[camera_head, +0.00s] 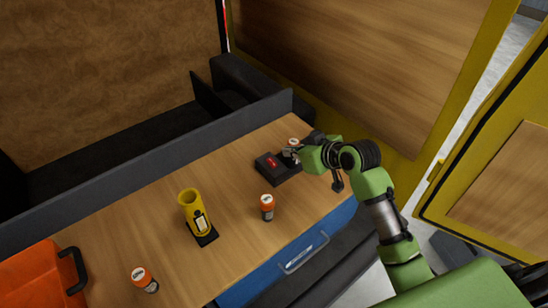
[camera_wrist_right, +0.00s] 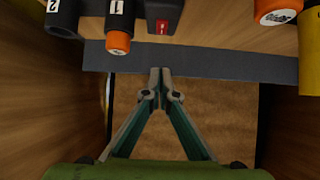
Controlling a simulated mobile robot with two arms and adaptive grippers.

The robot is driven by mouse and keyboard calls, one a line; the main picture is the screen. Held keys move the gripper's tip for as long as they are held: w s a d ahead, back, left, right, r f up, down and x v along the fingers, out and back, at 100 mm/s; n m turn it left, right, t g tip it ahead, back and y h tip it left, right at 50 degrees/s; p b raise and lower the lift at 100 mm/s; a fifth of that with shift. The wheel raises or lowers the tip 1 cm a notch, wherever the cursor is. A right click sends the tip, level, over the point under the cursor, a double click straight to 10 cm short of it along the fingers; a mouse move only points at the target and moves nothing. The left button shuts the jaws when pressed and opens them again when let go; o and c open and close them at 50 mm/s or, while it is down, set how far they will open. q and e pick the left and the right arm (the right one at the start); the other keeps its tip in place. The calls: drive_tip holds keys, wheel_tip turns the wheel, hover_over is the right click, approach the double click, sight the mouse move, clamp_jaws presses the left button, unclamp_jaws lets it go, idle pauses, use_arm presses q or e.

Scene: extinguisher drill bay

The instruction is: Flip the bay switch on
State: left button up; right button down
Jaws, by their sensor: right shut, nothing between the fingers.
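The bay switch is a red rocker (camera_head: 272,162) on a black box (camera_head: 283,174) at the far right end of the wooden table. In the right wrist view the red rocker (camera_wrist_right: 162,27) is at the top, on its dark housing. My right gripper (camera_head: 289,156) is shut and empty, reaching in from the right beside the box. Its closed fingertips (camera_wrist_right: 160,73) lie below the rocker in the wrist picture, with a visible gap. The gripper covers part of the box in the head view. I cannot tell which way the rocker is set. My left gripper is out of view.
An orange-and-white canister (camera_head: 293,143) stands close to the gripper; another (camera_head: 267,207) stands mid-table and a third (camera_head: 144,279) at the front left. A yellow holder (camera_head: 194,211) and an orange bin (camera_head: 42,277) are further left. A grey wall (camera_head: 155,152) borders the table's back.

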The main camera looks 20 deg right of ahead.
hover_over(274, 164)
drive_tip(key=f, duration=0.5)
drive_tip(key=shift+s, duration=0.25)
drive_tip(key=f, duration=0.2)
drive_tip(key=shift+w+f, duration=0.2)
drive_tip(key=shift+f, duration=0.1)
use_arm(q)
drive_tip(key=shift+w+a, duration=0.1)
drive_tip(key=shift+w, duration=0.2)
use_arm(e)
drive_tip(key=shift+f, duration=0.65)
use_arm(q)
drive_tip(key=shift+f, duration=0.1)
use_arm(e)
drive_tip(key=shift+w, duration=0.15)
